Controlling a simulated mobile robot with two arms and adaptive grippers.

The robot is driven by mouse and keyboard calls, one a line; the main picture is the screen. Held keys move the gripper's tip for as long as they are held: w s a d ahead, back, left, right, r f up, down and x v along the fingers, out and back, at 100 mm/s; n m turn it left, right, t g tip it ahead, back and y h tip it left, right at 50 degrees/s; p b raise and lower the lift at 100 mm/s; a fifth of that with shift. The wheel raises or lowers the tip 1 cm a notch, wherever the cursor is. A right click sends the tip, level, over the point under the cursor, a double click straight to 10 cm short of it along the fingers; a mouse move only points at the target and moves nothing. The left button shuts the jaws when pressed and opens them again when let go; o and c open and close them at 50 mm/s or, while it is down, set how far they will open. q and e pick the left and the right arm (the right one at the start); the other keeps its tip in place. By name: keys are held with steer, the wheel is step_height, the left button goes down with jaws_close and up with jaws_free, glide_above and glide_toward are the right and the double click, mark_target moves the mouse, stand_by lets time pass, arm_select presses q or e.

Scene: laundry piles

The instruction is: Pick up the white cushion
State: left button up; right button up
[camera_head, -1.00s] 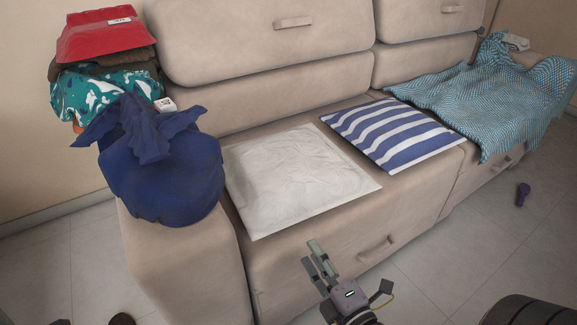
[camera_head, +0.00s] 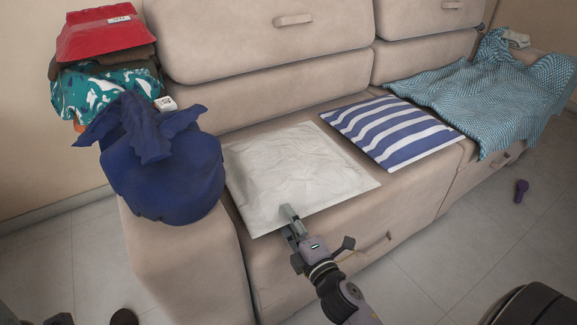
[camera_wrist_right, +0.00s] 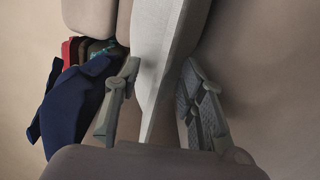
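The white cushion (camera_head: 295,170) lies flat on the sofa seat, with its near edge at the seat's front. My right gripper (camera_head: 290,214) is at this near edge in the head view, partly in front of the cushion. In the right wrist view the gripper (camera_wrist_right: 160,70) is open, one finger on each side. The cushion (camera_wrist_right: 157,50) shows edge-on between the fingers, with gaps visible on both sides. My left gripper is not in view.
A blue-and-white striped cushion (camera_head: 392,133) lies to the right, then a teal patterned blanket (camera_head: 490,90). A dark blue cloth bundle (camera_head: 160,175) sits on the left armrest, by stacked clothes (camera_head: 105,95). A purple object (camera_head: 521,191) lies on the floor.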

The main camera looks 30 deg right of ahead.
jaws_close()
stand_by(0.4)
steer(key=shift+r, duration=0.1)
stand_by(0.3)
